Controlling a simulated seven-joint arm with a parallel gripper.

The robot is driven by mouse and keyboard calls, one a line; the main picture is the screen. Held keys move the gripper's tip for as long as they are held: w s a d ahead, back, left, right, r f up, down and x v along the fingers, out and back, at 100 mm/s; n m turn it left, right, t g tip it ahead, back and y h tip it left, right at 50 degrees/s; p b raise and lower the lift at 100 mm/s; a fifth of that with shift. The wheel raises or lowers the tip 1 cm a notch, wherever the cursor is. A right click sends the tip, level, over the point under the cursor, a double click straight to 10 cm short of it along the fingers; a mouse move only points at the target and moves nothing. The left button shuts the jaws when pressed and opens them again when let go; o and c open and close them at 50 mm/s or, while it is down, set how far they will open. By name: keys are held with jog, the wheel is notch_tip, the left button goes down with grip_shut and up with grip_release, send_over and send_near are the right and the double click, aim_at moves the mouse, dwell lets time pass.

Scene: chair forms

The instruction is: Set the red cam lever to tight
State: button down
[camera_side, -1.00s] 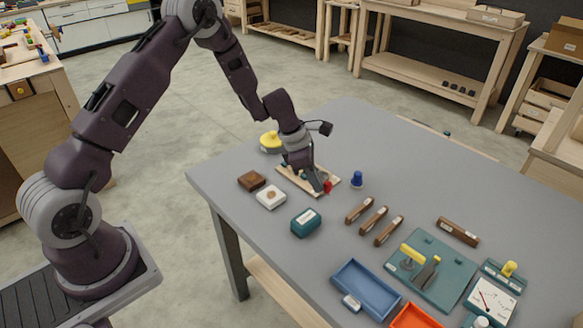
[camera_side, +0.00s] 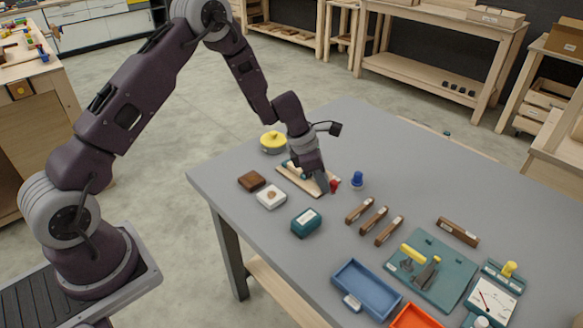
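The red cam lever (camera_side: 334,185) shows as a small red piece at the right end of a light wooden board (camera_side: 287,178) on the grey table. My gripper (camera_side: 326,188) is low over the right part of the board, with its fingertips right beside the red piece. My gripper hides much of the board and the lever's base. Whether the fingers touch or grip the lever, and how the lever is set, cannot be made out.
A blue knob (camera_side: 357,180) stands close to the right of the lever. A yellow-lidded pot (camera_side: 273,142) is behind the board. Brown bars (camera_side: 374,219) lie to the right.

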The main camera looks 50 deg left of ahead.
jog(key=shift+w+d+r, duration=0.1)
jog(key=shift+d+r, duration=0.05)
jog(key=shift+d, duration=0.3)
jog(key=s, duration=0.1)
jog(key=s+a, duration=0.2)
jog(key=shift+s, duration=0.3)
jog(key=s+d+v, duration=0.1)
jog(key=v, duration=0.8)
jog(key=shift+r, duration=0.35)
jog(key=shift+s+a, duration=0.15)
jog(key=s+d+r+m+t, duration=0.1)
jog(key=s+d+r+m, duration=0.3)
jog(key=s+r+m, duration=0.35)
jog(key=s+d+r+m, duration=0.3)
jog(key=s+r+m, duration=0.3)
jog(key=r+m, duration=0.3)
jog(key=s+a+r+m+t+y, duration=0.1)
jog(key=s+a+m+y, duration=0.1)
jog(key=s+m, duration=0.9)
jog(key=s+a, duration=0.1)
jog(key=s, duration=0.2)
jog(key=shift+s+a+r+m+y, duration=0.2)
jog(key=shift+s+r+m+y, duration=0.15)
jog(key=shift+s+y, duration=0.05)
